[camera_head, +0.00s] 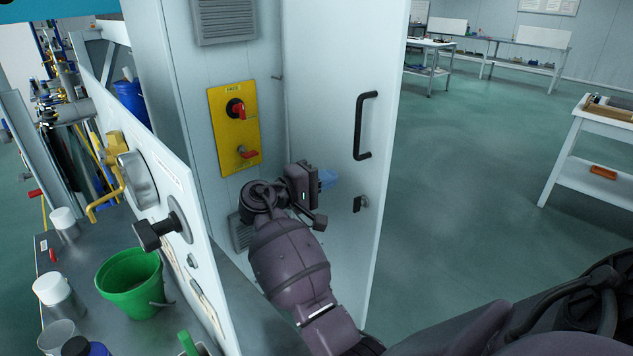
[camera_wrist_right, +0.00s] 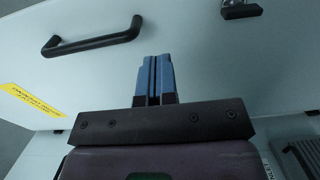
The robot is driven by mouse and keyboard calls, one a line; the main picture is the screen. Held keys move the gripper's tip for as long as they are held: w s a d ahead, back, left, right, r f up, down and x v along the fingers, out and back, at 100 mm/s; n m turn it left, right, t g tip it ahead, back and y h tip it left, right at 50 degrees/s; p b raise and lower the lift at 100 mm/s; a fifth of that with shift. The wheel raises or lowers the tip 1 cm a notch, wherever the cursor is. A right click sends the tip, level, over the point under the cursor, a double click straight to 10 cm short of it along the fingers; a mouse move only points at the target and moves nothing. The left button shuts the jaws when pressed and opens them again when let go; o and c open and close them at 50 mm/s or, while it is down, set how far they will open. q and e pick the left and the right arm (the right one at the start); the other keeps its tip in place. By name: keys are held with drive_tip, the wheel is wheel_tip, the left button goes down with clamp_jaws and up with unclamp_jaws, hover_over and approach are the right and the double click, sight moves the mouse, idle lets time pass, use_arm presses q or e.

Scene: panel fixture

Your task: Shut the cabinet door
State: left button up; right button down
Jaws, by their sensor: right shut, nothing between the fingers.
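The cabinet (camera_head: 165,75) is tall and pale. Its door (camera_head: 335,65) is a broad white panel with a black bar handle (camera_head: 365,125) and a small dark latch (camera_head: 360,204) below it. The door stands at an angle to the face with the yellow switch plate (camera_head: 234,128); I cannot tell how far it is from closed. My right gripper (camera_head: 328,179) is in front of the door, left of the latch and below the handle. Its blue fingers (camera_wrist_right: 155,75) are together and empty, pointing at the door; contact is unclear. My left gripper is out of view.
At left, a panel with a round gauge (camera_head: 137,181) and a black knob (camera_head: 160,231) stands close to my arm. A green bucket (camera_head: 133,284) and white jars are on the bench there. Open floor (camera_head: 470,200) lies right of the door. A white cart (camera_head: 592,122) stands farther right.

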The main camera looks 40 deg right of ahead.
sight(366, 165)
drive_tip(key=d, duration=0.8)
drive_tip(key=shift+s+d, duration=0.35)
